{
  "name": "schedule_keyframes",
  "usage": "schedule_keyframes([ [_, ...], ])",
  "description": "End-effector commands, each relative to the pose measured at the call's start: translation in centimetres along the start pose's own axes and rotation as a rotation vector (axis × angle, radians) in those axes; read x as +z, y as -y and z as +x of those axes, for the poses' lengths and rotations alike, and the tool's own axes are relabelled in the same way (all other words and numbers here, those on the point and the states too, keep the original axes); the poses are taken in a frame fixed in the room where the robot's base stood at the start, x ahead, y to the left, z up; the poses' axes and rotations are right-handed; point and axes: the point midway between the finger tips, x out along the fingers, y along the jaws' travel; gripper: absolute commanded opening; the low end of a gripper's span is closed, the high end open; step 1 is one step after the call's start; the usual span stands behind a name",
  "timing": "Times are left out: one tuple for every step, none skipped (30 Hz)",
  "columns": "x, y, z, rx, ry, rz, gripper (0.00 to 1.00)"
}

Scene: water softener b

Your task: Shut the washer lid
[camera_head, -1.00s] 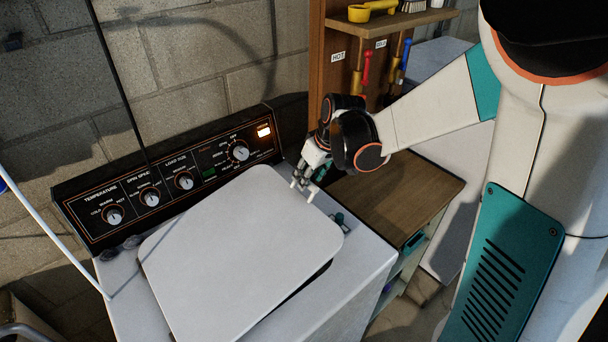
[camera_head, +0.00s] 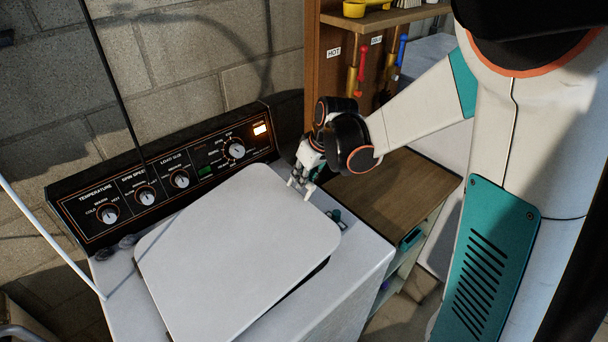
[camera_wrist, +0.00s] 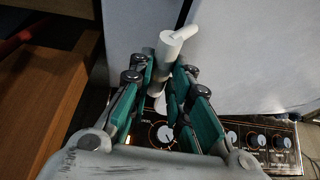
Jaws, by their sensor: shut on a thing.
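The washer lid (camera_head: 235,250) is a pale rounded panel over the washer top (camera_head: 352,268). It looks tilted slightly up, with a dark gap under its lower right edge. My gripper (camera_head: 301,185) is at the lid's upper right edge, near the control panel, with its white tips at the lid's surface. In the wrist view the gripper (camera_wrist: 172,48) has its teal fingers drawn together at the tips, beside the edge of the lid (camera_wrist: 245,60). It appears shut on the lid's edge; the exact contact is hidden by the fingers.
The black control panel (camera_head: 165,180) with several knobs runs along the back of the washer, its indicator lit. A wooden-topped cabinet (camera_head: 392,195) stands close at the right. A wooden shelf with red and blue valve handles (camera_head: 361,65) is behind. A block wall backs everything.

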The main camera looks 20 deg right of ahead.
Motion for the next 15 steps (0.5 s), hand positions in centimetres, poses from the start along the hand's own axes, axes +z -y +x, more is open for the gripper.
schedule_keyframes([
  [0.4,-0.2,0.8,0.001,0.001,0.0,0.0],
  [0.5,-0.3,1.1,0.001,0.001,0.0,0.0],
  [0.8,-0.4,1.7,0.001,0.001,0.001,0.0],
  [0.9,-0.6,2.2,0.001,0.001,0.001,0.0],
  [1.1,-0.7,2.7,0.001,0.001,0.001,0.0],
  [1.4,-0.9,3.4,0.002,0.001,0.001,0.0],
  [1.6,-1.1,3.9,0.002,0.001,0.001,0.0],
  [1.9,-1.2,4.4,0.002,0.001,0.001,0.0],
  [2.2,-1.3,5.1,0.002,0.001,0.001,0.0],
  [2.4,-1.4,5.7,0.002,0.001,0.0,0.0],
  [2.6,-1.6,6.2,0.002,0.001,0.0,0.0],
  [2.8,-1.7,6.8,0.003,0.001,0.0,0.0],
  [3.0,-1.8,7.1,0.003,0.001,0.0,0.0],
  [3.1,-1.8,7.5,0.003,0.001,0.0,0.0],
  [3.3,-1.9,7.8,0.004,0.001,-0.001,0.0],
])
